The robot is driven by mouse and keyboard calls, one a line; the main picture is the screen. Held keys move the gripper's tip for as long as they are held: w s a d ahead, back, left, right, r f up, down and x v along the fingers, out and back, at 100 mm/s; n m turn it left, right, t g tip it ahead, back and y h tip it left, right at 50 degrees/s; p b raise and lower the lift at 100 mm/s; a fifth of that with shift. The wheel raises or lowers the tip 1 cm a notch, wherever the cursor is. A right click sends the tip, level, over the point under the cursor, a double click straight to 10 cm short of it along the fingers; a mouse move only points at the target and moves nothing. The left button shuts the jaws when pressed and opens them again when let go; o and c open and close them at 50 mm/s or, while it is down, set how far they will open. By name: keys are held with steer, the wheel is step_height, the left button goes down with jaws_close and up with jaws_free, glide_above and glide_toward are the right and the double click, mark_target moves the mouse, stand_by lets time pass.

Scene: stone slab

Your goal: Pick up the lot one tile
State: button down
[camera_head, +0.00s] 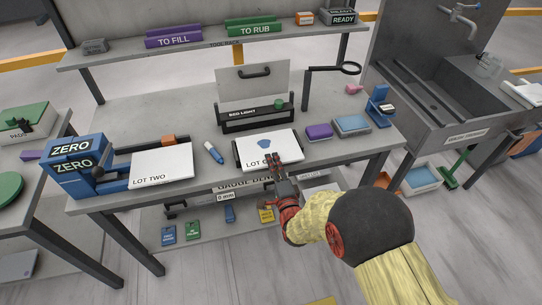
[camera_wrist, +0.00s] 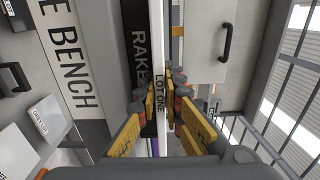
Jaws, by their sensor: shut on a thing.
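The lot one tile (camera_head: 285,143) is a white slab with dark lettering and a blue patch on its face. In the head view it is at the middle of the bench, in front of the black light stand. My gripper (camera_head: 274,162) is at its front edge and covers part of the lettering. In the wrist view the tile's LOT ONE edge (camera_wrist: 160,92) runs between the fingers of my gripper (camera_wrist: 164,108), which are shut on it. I cannot tell whether the tile is clear of its support.
The lot two tile (camera_head: 170,165) lies to the left beside blue ZERO blocks (camera_head: 74,160). A blue marker (camera_head: 213,152) is left of the lot one tile. A purple block (camera_head: 319,132) and a blue-grey box (camera_head: 351,125) are to its right. The light stand (camera_head: 253,90) rises behind.

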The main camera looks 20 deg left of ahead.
steer(key=shift+r, duration=0.55)
step_height(320, 180, up, 2)
steer(key=shift+r+p, duration=0.2)
steer(key=shift+p, duration=0.6)
steer(key=s+d+r+p, duration=0.4)
steer(key=s+d+r, duration=0.3)
steer(key=s+r, duration=0.2)
steer(key=s, duration=0.2)
steer(key=shift+s+d+r, duration=0.2)
steer(key=shift+s+r, duration=0.15)
steer(key=shift+s, duration=0.05)
steer(key=c, duration=2.5)
jaws_free()
steer(key=shift+c, duration=0.2)
jaws_close()
